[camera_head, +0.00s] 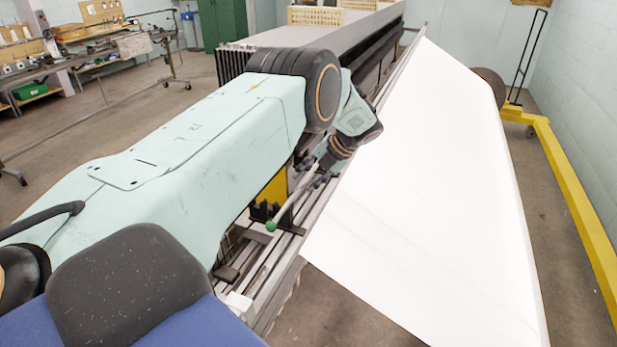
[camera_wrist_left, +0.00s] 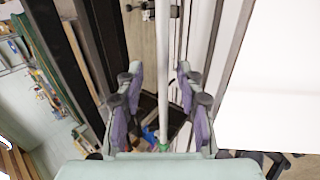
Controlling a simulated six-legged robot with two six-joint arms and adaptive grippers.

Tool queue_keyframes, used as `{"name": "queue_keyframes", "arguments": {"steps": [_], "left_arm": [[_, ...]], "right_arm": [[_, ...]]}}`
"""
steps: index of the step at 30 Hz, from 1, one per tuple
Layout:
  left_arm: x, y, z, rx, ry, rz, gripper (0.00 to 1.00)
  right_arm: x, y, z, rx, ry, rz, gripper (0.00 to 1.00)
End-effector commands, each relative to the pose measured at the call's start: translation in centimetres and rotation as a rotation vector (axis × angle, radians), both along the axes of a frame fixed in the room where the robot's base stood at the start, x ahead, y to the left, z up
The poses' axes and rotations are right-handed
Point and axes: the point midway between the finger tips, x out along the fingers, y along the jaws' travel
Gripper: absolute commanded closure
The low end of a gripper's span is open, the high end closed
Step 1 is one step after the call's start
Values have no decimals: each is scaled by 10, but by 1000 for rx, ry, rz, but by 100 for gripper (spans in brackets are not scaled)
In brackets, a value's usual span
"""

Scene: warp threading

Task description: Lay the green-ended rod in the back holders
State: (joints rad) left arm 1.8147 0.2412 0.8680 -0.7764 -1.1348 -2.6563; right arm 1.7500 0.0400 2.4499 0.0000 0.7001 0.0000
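The rod (camera_head: 290,202) is thin and pale with a green ball end (camera_head: 271,226). In the head view it slants along the machine from that near end up to my left gripper (camera_head: 314,172). In the left wrist view the rod (camera_wrist_left: 165,45) runs lengthwise between the two purple-padded fingers of my left gripper (camera_wrist_left: 161,78). The fingers are open, one on each side of the rod, with a gap to it on both sides. A dark bracket (camera_wrist_left: 146,9) sits beside the rod at the top of that view. I cannot tell which parts are the back holders. My right gripper is out of view.
A long machine (camera_head: 290,42) with rails runs away from me. A wide white sheet (camera_head: 430,190) slopes along its right side. A yellow floor frame (camera_head: 575,195) stands further right. Benches (camera_head: 80,55) stand at the far left.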

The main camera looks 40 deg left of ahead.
Motion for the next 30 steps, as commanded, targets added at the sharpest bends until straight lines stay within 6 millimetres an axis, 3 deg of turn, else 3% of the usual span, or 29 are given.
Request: {"name": "queue_keyframes", "arguments": {"steps": [11,24,30], "left_arm": [[2,-4,6,-1,-1,-1,62],[15,-50,74,-1,-3,-1,62],[19,-62,92,-2,-2,0,62]], "right_arm": [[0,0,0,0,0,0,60],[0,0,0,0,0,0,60],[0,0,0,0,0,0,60]]}}
